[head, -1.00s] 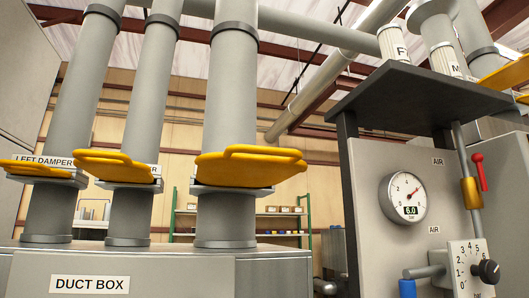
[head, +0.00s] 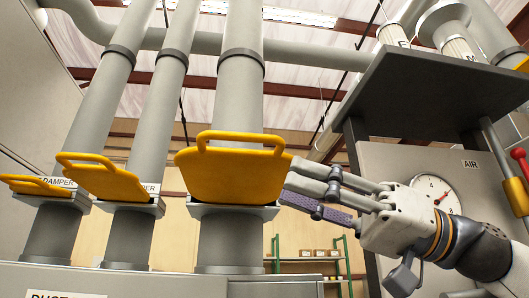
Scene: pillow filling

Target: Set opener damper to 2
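Three yellow damper plates with loop handles sit in slots on grey pipes: a right one (head: 228,172), a middle one (head: 105,181) and a left one (head: 38,187). A label (head: 59,182) at the left one reads "DAMPER" in part; the middle label is mostly covered. I see no label reading "opener". My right gripper (head: 297,185) reaches in from the right, palm empty, fingers extended and spread. Its fingertips meet the right plate's right edge in the picture; I cannot tell whether they touch. My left gripper is not in view.
The duct box (head: 150,281) stands below the pipes. At right are a grey cabinet with a dark top (head: 430,85), a round gauge (head: 450,193) partly behind my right gripper, and a red-handled valve (head: 519,165). A shelf (head: 308,258) stands far behind.

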